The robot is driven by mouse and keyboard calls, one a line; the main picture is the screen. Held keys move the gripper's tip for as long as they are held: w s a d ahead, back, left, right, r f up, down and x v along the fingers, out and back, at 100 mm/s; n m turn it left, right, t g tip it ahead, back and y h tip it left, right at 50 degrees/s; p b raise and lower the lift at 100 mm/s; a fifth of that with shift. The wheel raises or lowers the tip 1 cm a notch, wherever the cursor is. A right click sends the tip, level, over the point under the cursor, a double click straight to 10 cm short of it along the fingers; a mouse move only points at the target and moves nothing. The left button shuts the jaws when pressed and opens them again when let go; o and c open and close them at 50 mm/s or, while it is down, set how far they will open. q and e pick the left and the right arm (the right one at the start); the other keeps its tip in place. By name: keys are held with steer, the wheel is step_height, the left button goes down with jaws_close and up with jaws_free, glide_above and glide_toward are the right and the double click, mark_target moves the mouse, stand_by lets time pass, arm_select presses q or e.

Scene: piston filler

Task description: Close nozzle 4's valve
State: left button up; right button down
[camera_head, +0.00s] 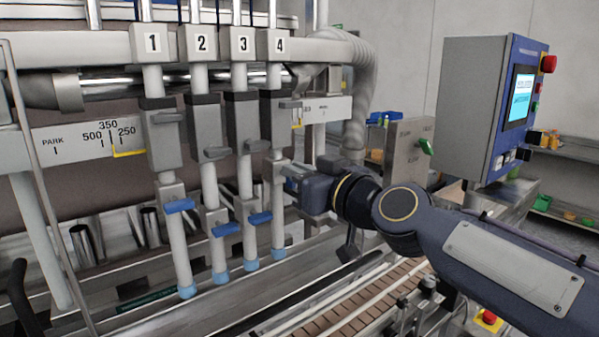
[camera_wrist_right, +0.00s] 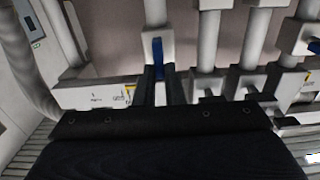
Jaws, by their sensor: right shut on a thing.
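Nozzle 4 (camera_head: 278,232) is the rightmost of the numbered nozzles, a grey pipe with a blue tip under the "4" label. My right gripper (camera_head: 292,183) reaches it from the right at its lower valve block. The blue valve handle of nozzle 4 is mostly hidden there in the head view. In the right wrist view this blue handle (camera_wrist_right: 157,54) stands edge-on in front of the white valve block, and the fingers of my right gripper (camera_wrist_right: 159,88) are shut on it. My left gripper is not in view.
Nozzles 1, 2 and 3 stand to the left, with blue handles (camera_head: 179,205), (camera_head: 226,229) and (camera_head: 260,217) set across their pipes. A brown slatted conveyor (camera_head: 340,304) runs below. A control panel (camera_head: 518,95) with a screen stands right.

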steer(key=shift+w+d+f+m+b, duration=0.15)
steer(key=shift+d+f+m, duration=0.1)
steer(key=shift+m, duration=2.75)
steer(key=shift+w+d+f+m+b, duration=0.2)
steer(key=shift+f+m, duration=0.1)
steer(key=shift+m, duration=2.7)
steer(key=shift+w+d+f+m+b, duration=0.15)
steer(key=shift+d+f+m, duration=0.1)
steer(key=shift+m, duration=2.75)
steer(key=shift+a, duration=0.1)
steer(key=c, duration=1.5)
jaws_free()
steer(key=shift+s, duration=0.15)
